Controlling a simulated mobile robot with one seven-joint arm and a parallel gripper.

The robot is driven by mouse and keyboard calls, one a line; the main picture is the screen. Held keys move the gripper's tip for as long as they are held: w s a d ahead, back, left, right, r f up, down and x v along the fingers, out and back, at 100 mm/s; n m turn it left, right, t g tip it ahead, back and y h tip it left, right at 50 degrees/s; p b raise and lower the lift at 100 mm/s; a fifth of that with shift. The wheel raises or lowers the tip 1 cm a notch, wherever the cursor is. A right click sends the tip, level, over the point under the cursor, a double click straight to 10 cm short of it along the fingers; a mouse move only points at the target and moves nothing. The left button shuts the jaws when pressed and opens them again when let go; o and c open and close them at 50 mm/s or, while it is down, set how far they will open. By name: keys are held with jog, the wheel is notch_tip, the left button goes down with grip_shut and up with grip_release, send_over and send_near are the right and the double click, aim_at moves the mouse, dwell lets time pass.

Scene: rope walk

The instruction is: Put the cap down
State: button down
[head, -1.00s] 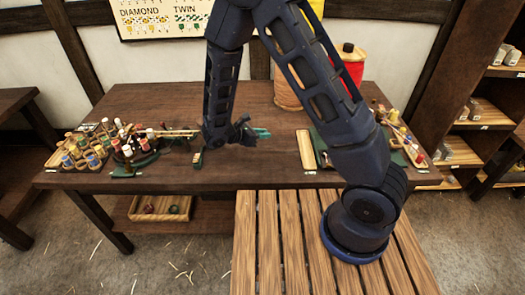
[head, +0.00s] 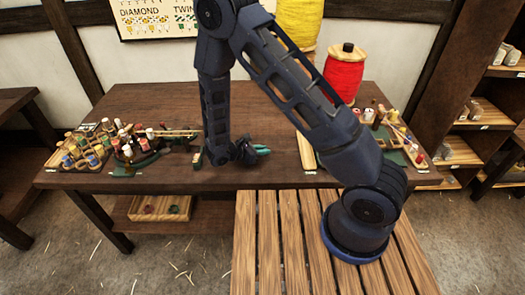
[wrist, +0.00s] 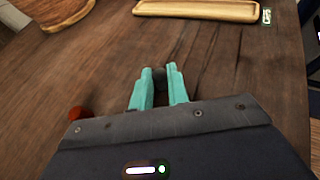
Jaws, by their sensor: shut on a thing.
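My gripper (head: 262,150) is low over the middle of the dark table, near its front edge. In the wrist view its teal fingers (wrist: 159,88) are shut on a small dark thing, which I take to be the cap (wrist: 159,75). Only a little of the cap shows between the fingertips. In the head view the cap cannot be made out. The wrist view shows bare wood ahead of the fingers; whether the cap touches the table (head: 275,110) I cannot tell.
A light wooden tray (wrist: 195,10) and a round wooden piece (wrist: 62,14) lie ahead. A red-orange thing (wrist: 76,113) is left of the fingers. Bobbin racks (head: 85,150) stand left, a red spool (head: 344,78) and yellow spool (head: 298,22) at the back.

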jog(key=c, duration=1.4)
grip_release()
jog(key=shift+f, duration=0.1)
jog(key=shift+o, duration=0.2)
jog(key=shift+s+a+r, duration=0.15)
jog(key=shift+a+r, duration=0.05)
jog(key=shift+r, duration=0.05)
jog(key=v, duration=1.1)
jog(key=shift+s+a, duration=0.1)
jog(key=shift+a, duration=0.1)
